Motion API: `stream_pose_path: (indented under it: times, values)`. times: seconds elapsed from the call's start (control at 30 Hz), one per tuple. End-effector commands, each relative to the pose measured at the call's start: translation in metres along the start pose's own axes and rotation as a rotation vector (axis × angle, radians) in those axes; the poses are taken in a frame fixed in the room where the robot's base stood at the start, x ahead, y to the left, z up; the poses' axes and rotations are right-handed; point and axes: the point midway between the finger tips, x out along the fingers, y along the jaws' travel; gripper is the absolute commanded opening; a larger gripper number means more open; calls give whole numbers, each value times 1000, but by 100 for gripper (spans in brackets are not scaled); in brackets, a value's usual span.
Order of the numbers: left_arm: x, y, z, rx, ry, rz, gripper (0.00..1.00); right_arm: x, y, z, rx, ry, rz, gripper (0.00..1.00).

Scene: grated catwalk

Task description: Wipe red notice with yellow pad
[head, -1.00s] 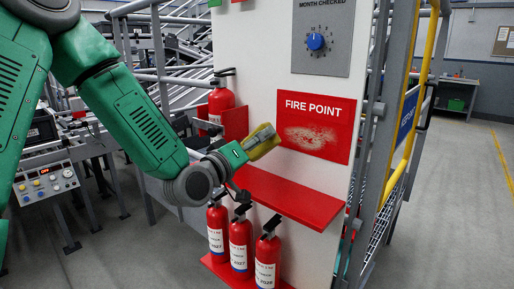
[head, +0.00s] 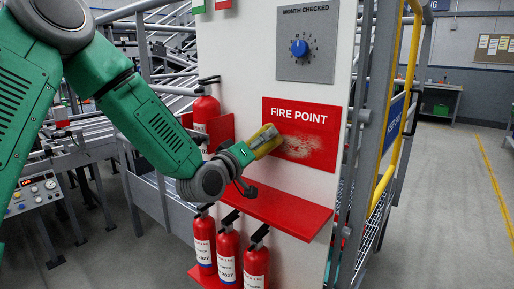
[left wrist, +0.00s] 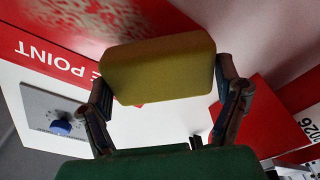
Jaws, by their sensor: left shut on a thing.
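The red notice (head: 316,119) reads FIRE POINT and is fixed to a white panel. A pale, dusty smudge (head: 302,148) covers its lower middle. My left gripper (head: 247,153) is shut on the yellow pad (head: 266,140), which is at the notice's left edge in the head view. In the left wrist view the pad (left wrist: 157,70) sits between the two fingers (left wrist: 165,100), with the notice (left wrist: 60,35) close behind it. I cannot tell whether the pad touches the notice. My right gripper is not in view.
A red shelf (head: 275,208) juts out below the notice. Several fire extinguishers (head: 228,257) stand under it, and another (head: 206,110) stands left of the panel. A grey dial plate (head: 308,45) is above the notice. A yellow rail (head: 398,120) rises at the right.

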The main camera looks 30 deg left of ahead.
Motion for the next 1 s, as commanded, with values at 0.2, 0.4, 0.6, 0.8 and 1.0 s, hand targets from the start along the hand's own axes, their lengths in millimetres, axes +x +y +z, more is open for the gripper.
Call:
stream_pose_path:
  times: [0.2,0.4,0.6,0.8,1.0]
  values:
    - [1,0,0,0,0,0,61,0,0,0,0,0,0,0]
    - [0,1,0,1,0,0,61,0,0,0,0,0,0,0]
    - [2,1,1,1,0,0,61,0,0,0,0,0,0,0]
    - [6,0,1,1,0,0,61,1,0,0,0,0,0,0]
    - [10,0,1,0,0,0,61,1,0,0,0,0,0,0]
